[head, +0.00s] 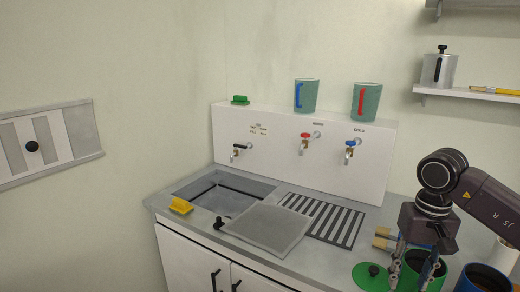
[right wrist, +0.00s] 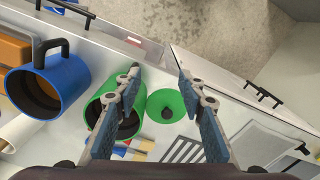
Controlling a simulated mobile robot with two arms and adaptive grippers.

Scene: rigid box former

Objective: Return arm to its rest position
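My right gripper (head: 409,278) is at the lower right in the head view, pointing down over the counter, at the green pot. In the right wrist view my right gripper (right wrist: 160,74) has its two fingers spread apart with nothing between them. The left finger overlaps the open green pot (right wrist: 94,112) in that view; I cannot tell whether they touch. The green pot also shows partly behind the fingers in the head view (head: 438,275). My left gripper is not in view.
A green lid (right wrist: 183,101) with a black knob lies beside the pot. A blue mug (right wrist: 67,75) stands on its other side. The counter also holds a grey board (head: 265,228), a yellow block (head: 181,206) and a slotted drain (head: 325,217). Taps and cups are behind.

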